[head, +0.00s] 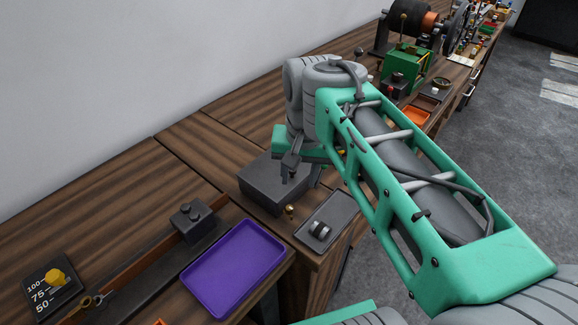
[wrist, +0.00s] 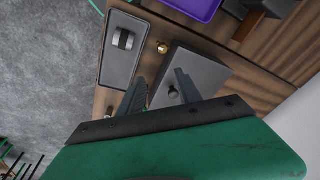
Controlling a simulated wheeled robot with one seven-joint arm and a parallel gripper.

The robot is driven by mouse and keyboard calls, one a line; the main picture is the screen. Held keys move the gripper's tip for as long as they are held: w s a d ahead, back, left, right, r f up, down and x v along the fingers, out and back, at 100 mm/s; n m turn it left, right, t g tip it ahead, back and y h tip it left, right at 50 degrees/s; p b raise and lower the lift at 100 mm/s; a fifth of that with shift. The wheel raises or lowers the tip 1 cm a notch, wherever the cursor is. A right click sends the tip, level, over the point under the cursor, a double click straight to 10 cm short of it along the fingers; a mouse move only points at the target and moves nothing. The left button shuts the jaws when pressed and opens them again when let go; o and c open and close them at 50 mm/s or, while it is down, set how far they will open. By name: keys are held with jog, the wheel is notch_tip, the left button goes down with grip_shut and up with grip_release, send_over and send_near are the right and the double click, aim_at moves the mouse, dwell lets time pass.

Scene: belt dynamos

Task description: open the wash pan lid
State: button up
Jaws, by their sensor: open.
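The wash pan looks like the dark grey box (head: 262,190) on the wooden bench. Its flat lid (wrist: 205,72) appears shut in the wrist view, with a small round knob (wrist: 172,92) on it. My gripper (head: 301,175) is above the box's right side, pointing down. In the wrist view my gripper (wrist: 161,76) is open and empty, with its fingers on either side of the knob in the picture. I cannot tell the height between fingertips and lid. In the head view the knob is not clear.
A small brass ball (head: 290,209) stands beside the box. A purple tray (head: 235,264) and a dark block (head: 193,222) are at lower left. Machines (head: 403,65) stand farther back.

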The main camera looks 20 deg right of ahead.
aim_at(279, 165)
jog(key=w+r+m+b, duration=0.1)
jog(key=w+m, duration=0.1)
jog(key=w+r+m+g+b, duration=0.1)
jog(key=w+m+b, duration=0.1)
jog(key=w+r+m+g+b, duration=0.1)
jog(key=w+r+m, duration=0.1)
jog(key=shift+w+d+m, duration=0.3)
jog(key=shift+w+m, duration=0.1)
notch_tip(279, 165, down, 7)
jog(key=shift+f+b, duration=0.15)
jog(key=shift+b, duration=0.9)
jog(key=shift+c, duration=0.2)
grip_shut()
